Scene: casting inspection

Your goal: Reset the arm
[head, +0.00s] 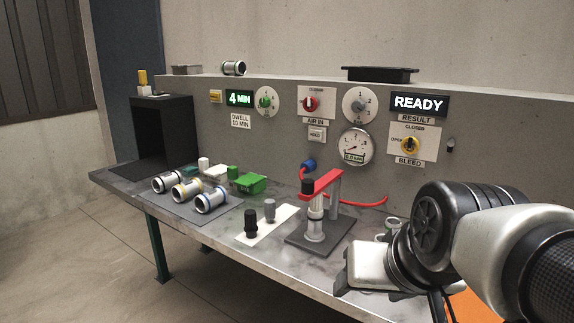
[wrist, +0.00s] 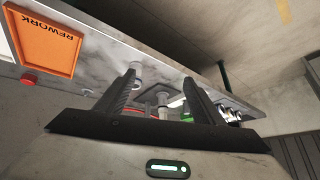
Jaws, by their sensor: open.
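My arm reaches in from the right of the head view, bent over the right end of the grey bench (head: 270,237). In the wrist view, my gripper (wrist: 160,78) is open, its two dark fingers apart with nothing held between them. The bench top and its edge lie beyond the fingers, tilted in that view. In the head view the arm hides part of the bench's right end, and the fingers are hard to make out.
A fixture with a red clamp bar (head: 321,184) stands mid-bench. Several ringed cylinders (head: 211,201) lie on a mat at left, near a green box (head: 250,184). An orange REWORK tray (wrist: 47,40) and red button (wrist: 28,79) are near my gripper. The panel reads READY (head: 419,104).

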